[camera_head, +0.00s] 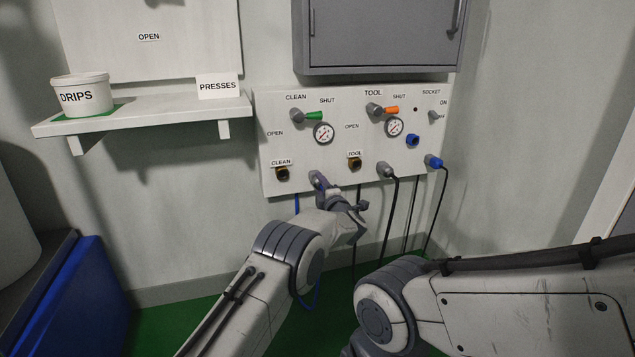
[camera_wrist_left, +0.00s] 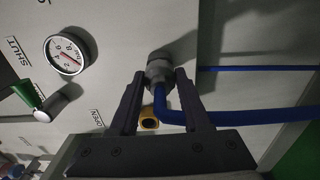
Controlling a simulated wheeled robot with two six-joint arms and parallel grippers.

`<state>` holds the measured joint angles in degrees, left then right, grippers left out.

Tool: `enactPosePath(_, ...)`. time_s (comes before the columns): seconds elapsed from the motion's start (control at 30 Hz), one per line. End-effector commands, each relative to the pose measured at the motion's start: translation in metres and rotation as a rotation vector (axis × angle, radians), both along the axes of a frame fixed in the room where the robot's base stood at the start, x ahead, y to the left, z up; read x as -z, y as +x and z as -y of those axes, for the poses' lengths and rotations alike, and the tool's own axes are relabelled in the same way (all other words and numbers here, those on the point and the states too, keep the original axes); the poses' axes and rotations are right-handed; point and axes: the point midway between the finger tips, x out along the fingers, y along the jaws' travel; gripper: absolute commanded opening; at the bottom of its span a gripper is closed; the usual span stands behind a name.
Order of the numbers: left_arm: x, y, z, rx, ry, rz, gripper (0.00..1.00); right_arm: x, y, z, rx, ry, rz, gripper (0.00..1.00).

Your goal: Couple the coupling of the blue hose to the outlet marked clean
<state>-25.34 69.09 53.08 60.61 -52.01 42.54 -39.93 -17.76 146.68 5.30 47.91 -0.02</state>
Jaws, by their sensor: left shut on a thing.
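The blue hose (camera_wrist_left: 235,116) ends in a grey coupling (camera_wrist_left: 158,70), which sits at the panel face between the two outlets. My left gripper (camera_head: 320,187) is shut on this coupling, with the hose bending away between the fingers in the left wrist view. The fingers partly hide the coupling, so I cannot tell if it is seated on something. The brass outlet marked CLEAN (camera_head: 282,173) is open-faced and empty, left of my gripper. It also shows in the left wrist view (camera_wrist_left: 149,123). My right gripper is not in view.
The TOOL outlet (camera_head: 354,163) is right of my left gripper. Black cables hang from a grey plug (camera_head: 385,170) and a blue plug (camera_head: 434,162) further right. A shelf (camera_head: 150,125) with a DRIPS tub (camera_head: 84,97) is at left; a grey cabinet (camera_head: 378,35) hangs above.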

Motion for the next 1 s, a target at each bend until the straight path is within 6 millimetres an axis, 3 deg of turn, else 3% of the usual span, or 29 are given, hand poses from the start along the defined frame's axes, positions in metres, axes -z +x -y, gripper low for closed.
enactPosePath(1.0, -0.002, -0.039, 0.013, 0.001, 0.001, 0.004, 0.00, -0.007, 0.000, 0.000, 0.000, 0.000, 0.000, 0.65)
